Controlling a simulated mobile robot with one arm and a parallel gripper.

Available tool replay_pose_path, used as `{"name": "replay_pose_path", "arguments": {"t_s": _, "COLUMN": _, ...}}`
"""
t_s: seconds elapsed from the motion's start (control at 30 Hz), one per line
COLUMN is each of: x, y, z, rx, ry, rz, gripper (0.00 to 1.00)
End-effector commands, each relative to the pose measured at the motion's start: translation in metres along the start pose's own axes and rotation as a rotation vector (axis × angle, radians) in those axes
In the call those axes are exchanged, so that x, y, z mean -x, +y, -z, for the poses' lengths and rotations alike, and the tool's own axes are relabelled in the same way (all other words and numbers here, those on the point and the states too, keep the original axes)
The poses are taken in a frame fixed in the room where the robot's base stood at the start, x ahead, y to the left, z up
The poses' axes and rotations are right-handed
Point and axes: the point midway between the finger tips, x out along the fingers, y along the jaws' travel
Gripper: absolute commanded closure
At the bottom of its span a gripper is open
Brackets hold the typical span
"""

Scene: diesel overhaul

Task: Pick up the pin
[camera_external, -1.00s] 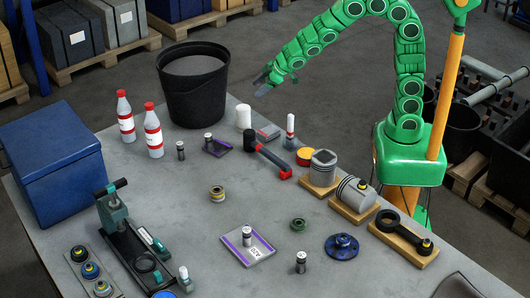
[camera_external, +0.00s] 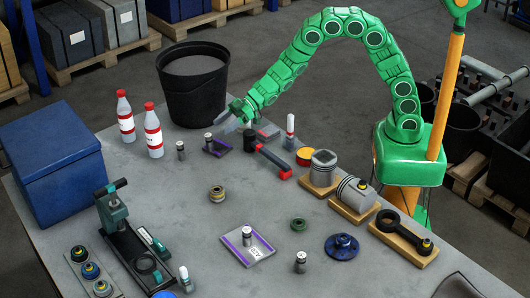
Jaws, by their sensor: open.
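Several small grey pins with dark tops stand upright on the bench. One pin (camera_external: 208,142) is on a small dark purple-edged tray (camera_external: 222,150) at the back. Another pin (camera_external: 180,151) stands on the bare bench to its left. A third pin (camera_external: 247,236) is on a light tray with a purple edge and a label (camera_external: 262,250), and another pin (camera_external: 300,262) stands near the front. My gripper (camera_external: 222,124) is open and empty, above and slightly right of the pin on the dark tray.
A black bucket (camera_external: 192,95) and two red-capped bottles (camera_external: 153,135) stand at the back left. A hammer (camera_external: 268,158) lies right of the dark tray. Pistons on wooden blocks (camera_external: 323,167) stand at the right. The bench centre is mostly clear.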

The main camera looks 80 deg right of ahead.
Motion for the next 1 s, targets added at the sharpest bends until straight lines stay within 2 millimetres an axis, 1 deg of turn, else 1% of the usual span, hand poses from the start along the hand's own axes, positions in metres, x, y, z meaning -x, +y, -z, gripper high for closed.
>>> {"name": "replay_pose_path", "arguments": {"t_s": 0.17, "x": -0.008, "y": -0.002, "z": 0.001, "rx": 0.0, "ry": 0.006, "rz": 0.006, "gripper": 0.41}}
{"name": "replay_pose_path", "arguments": {"t_s": 0.4, "x": -0.026, "y": -0.001, "z": 0.0, "rx": -0.001, "ry": 0.003, "rz": 0.005, "gripper": 0.41}}
{"name": "replay_pose_path", "arguments": {"t_s": 0.57, "x": -0.032, "y": -0.002, "z": 0.0, "rx": -0.002, "ry": 0.002, "rz": 0.004, "gripper": 0.41}}
{"name": "replay_pose_path", "arguments": {"t_s": 0.67, "x": -0.04, "y": -0.004, "z": 0.001, "rx": -0.002, "ry": 0.001, "rz": 0.005, "gripper": 0.41}}
{"name": "replay_pose_path", "arguments": {"t_s": 0.83, "x": -0.06, "y": -0.007, "z": 0.006, "rx": 0.0, "ry": 0.005, "rz": 0.005, "gripper": 0.41}}
{"name": "replay_pose_path", "arguments": {"t_s": 1.0, "x": -0.075, "y": -0.006, "z": 0.005, "rx": 0.0, "ry": 0.004, "rz": 0.005, "gripper": 0.41}}
